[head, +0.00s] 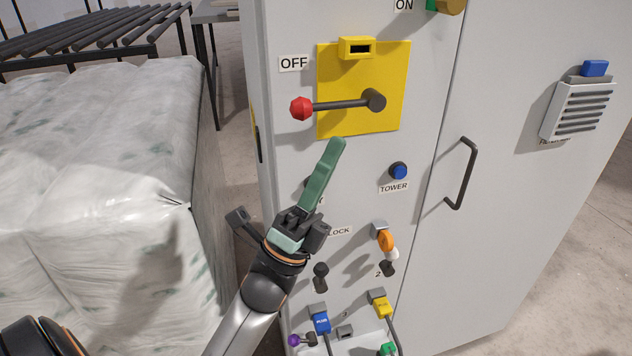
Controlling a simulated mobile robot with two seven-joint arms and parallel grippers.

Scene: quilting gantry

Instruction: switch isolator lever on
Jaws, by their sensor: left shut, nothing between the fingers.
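The isolator lever (338,105) is a dark rod with a red knob (302,108) at its left end. It points left from its pivot on a yellow plate (390,70), roughly level. The OFF label (294,63) is above and left of the knob; the ON label (404,5) is at the top edge. My left gripper (334,152) has green fingers, shut and empty. Its tip shows just below the yellow plate's lower edge, below the lever and right of the knob. I cannot tell how far it is from the panel. My right gripper is not in view.
The grey cabinet (510,190) has a dark door handle (463,175) at right. A blue TOWER button (398,170), an orange-handled fitting (387,241) and several plugs sit lower on the panel. A plastic-wrapped stack (90,170) stands at left, with a roller rack (90,35) behind.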

